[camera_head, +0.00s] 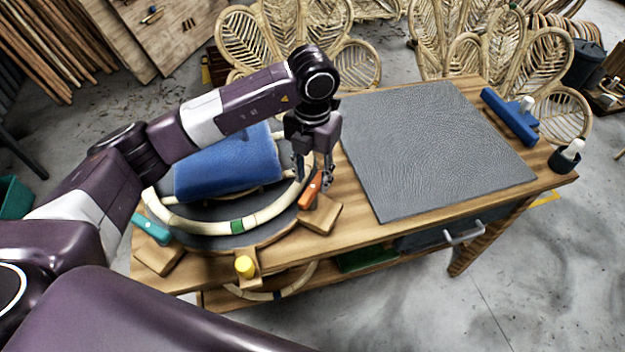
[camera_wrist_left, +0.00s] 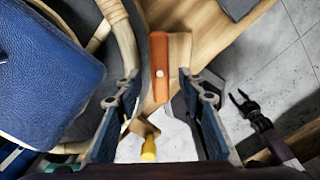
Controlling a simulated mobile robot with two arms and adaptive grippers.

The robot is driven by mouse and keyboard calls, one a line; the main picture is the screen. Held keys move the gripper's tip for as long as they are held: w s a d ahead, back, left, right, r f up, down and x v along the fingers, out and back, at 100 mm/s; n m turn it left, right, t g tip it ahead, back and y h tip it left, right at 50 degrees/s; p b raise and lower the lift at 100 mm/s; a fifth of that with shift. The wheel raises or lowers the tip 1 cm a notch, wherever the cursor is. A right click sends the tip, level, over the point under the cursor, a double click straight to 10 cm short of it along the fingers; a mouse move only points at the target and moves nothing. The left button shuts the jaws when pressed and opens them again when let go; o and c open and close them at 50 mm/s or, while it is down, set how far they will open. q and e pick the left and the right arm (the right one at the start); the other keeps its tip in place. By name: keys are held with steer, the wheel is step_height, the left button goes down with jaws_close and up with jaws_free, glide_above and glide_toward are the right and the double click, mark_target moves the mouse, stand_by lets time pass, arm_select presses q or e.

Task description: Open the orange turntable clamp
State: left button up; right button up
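The orange clamp (camera_head: 312,190) is a short lever on a wooden block at the right rim of the round turntable (camera_head: 190,238). My left gripper (camera_head: 313,172) points down right at it. In the left wrist view the orange clamp (camera_wrist_left: 159,65) lies ahead, between the lines of the two fingers (camera_wrist_left: 160,98). The fingers are apart with a gap on both sides of the lever, and I see no contact. A pale rattan ring (camera_head: 190,226) and a blue cushion (camera_head: 228,165) lie on the turntable. My right gripper (camera_wrist_left: 242,100) shows small in the left wrist view, its fingertips apart.
A teal clamp (camera_head: 151,228) and a yellow knob (camera_head: 245,266) sit on other blocks at the turntable's rim. A grey mat (camera_head: 435,150) covers the table's right part, with a blue tool (camera_head: 510,118) beyond it. Rattan chairs (camera_head: 490,50) stand behind the table.

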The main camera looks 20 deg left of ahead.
arm_select(q)
step_height(320, 180, up, 10)
stand_by(0.3)
steer(key=shift+f, duration=0.15)
